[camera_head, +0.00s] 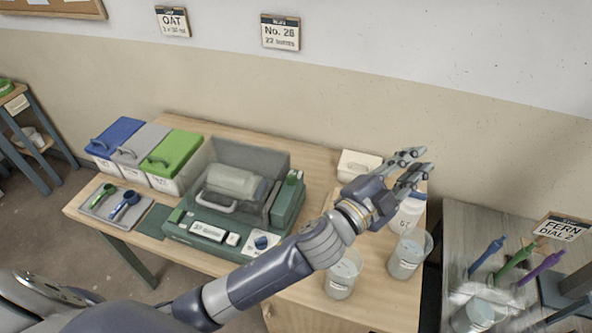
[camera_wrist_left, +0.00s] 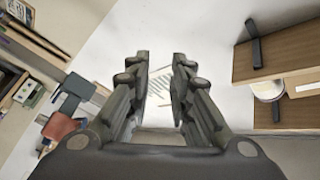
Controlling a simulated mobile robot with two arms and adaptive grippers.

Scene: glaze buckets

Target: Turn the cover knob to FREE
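The machine has a dark green base (camera_head: 190,240) on the wooden table, with a clear cover (camera_head: 265,158) around a pale jar (camera_head: 232,182). A small blue knob (camera_head: 262,242) sits on a white plate at the right end of its front panel. The lettering by the knob is too small to read. My left gripper (camera_head: 416,166) is up and to the right of the machine, well away from the knob, with its fingers apart and nothing between them. In the left wrist view its open fingers (camera_wrist_left: 161,62) face a pale wall. My right gripper is out of view.
Blue, grey and green lidded bins (camera_head: 172,152) stand left of the machine, beside a tray (camera_head: 98,213) with scoops. Clear buckets (camera_head: 408,262) and a white bottle (camera_head: 407,214) stand to the right, close to my left forearm. A grey table (camera_head: 455,232) holds coloured tools.

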